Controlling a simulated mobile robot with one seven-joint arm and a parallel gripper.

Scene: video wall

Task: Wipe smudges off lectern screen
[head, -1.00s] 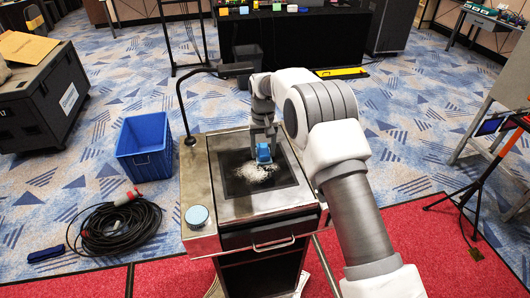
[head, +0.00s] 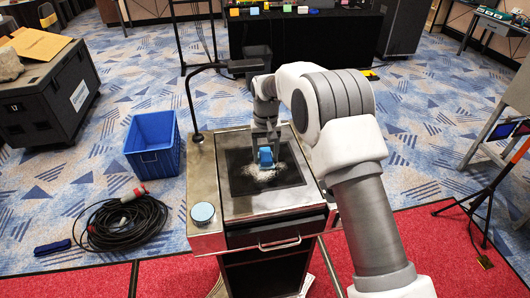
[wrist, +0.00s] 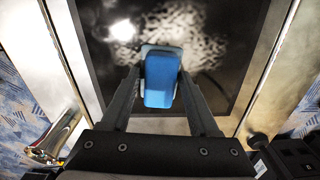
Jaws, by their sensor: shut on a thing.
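The lectern (head: 211,182) has a dark inset screen (head: 237,205) in its sloping top. A whitish, speckled smudge patch (head: 258,178) lies near the screen's middle; the wrist view shows it as mottled grey-white marks (wrist: 205,40) beyond and beside the tool. My gripper (head: 266,148) is over the screen, shut on a blue wiping block (head: 265,156). In the wrist view, both fingers of my gripper (wrist: 160,90) flank the blue block (wrist: 160,80), which has a grey edge. The block appears at the screen surface; its contact face is hidden.
On the floor to the left are a blue bin (head: 153,150), a coiled black cable (head: 125,222) and a black case (head: 45,95). A tripod stand (head: 487,205) is at right.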

